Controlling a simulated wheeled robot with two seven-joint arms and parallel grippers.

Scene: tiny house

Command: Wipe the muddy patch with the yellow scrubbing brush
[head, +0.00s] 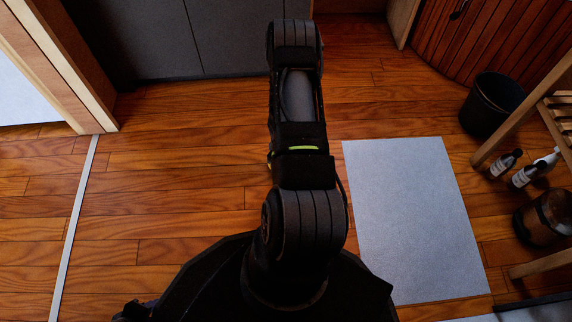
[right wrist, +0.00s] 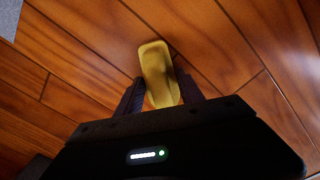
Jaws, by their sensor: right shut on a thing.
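In the right wrist view, my right gripper (right wrist: 160,92) is shut on the yellow scrubbing brush (right wrist: 156,65). The brush sticks out past the fingertips over the wooden floor. I cannot tell whether it touches the boards. Its bristles do not show. No muddy patch can be made out in either view; part of the floor is hidden behind my dark arm in the head view. My left gripper is not in view.
A pale grey mat (head: 415,215) lies on the plank floor right of my arm. A black bucket (head: 490,105), bottles (head: 528,173) and a brown jar (head: 545,217) stand at the right by a wooden rack (head: 530,108). Grey cabinets (head: 150,40) close off the back. The left floor is clear.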

